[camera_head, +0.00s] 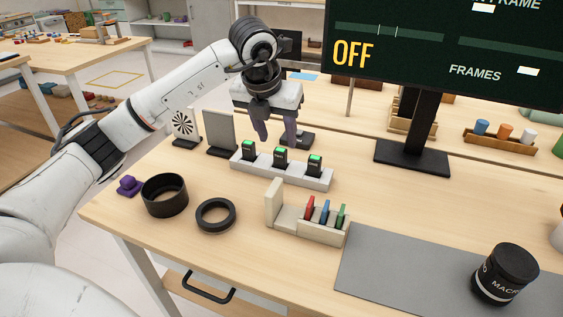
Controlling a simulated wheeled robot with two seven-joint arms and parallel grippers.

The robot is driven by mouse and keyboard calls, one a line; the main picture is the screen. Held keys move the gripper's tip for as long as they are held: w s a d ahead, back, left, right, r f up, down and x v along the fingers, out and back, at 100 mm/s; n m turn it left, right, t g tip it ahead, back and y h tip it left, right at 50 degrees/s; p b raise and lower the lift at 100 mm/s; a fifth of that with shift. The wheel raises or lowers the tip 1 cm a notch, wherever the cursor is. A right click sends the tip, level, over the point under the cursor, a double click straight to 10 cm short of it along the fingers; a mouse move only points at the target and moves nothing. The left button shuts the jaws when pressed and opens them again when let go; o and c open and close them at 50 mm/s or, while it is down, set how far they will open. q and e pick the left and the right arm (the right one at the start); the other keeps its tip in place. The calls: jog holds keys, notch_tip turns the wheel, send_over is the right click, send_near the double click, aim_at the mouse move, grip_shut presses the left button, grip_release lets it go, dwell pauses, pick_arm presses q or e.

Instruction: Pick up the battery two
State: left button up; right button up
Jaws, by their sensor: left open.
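Three small black batteries with green tops stand upright in a row in a pale grey holder (322,182) on the wooden table. The middle battery (281,158) is probably battery two, but I cannot read its label. A left battery (248,149) and a right battery (314,165) stand on either side of it. My left gripper (277,140) points down with its purple-grey fingers apart and empty. No contact shows. My right gripper is out of view.
A black monitor (447,50) stands behind on the right. Two upright panels, a grey one (220,132) and a patterned one (184,124), stand left of the holder. A card rack (318,227), black rings (215,214) and a lens (503,274) are nearer.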

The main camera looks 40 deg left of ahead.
aim_at(280, 149)
pick_arm(q)
jog(key=shift+x, duration=3.15)
jog(key=shift+s, duration=0.2)
grip_shut()
